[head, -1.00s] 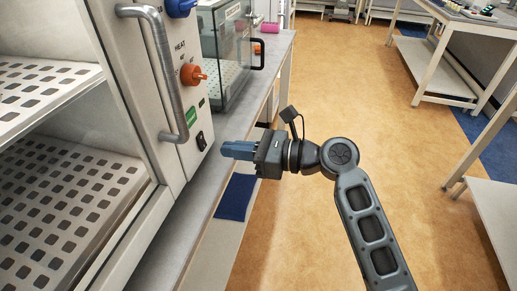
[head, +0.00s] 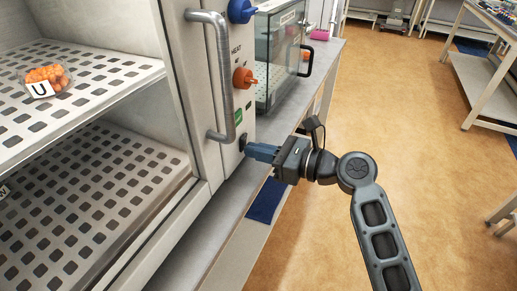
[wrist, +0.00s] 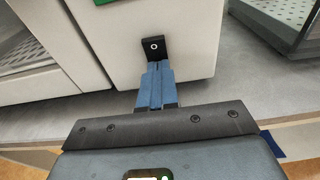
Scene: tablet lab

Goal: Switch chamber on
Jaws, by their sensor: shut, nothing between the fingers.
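The chamber (head: 233,175) stands on the left with its interior in view. Its control panel has a blue knob (head: 241,11), an orange knob (head: 243,79) and, low down, a black rocker switch (head: 242,141). In the wrist view the switch (wrist: 154,46) shows a white ring mark. My gripper (head: 250,149) is shut and empty, its blue fingertips right at the switch. In the wrist view the fingertips (wrist: 157,66) overlap the switch's lower part. I cannot tell whether they touch it or which way the rocker is tipped.
A vertical grey handle (head: 227,75) stands out left of the knobs. A tub of orange pieces marked U (head: 45,82) sits on the upper perforated shelf (head: 100,75). A glass cabinet (head: 278,65) stands behind the panel.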

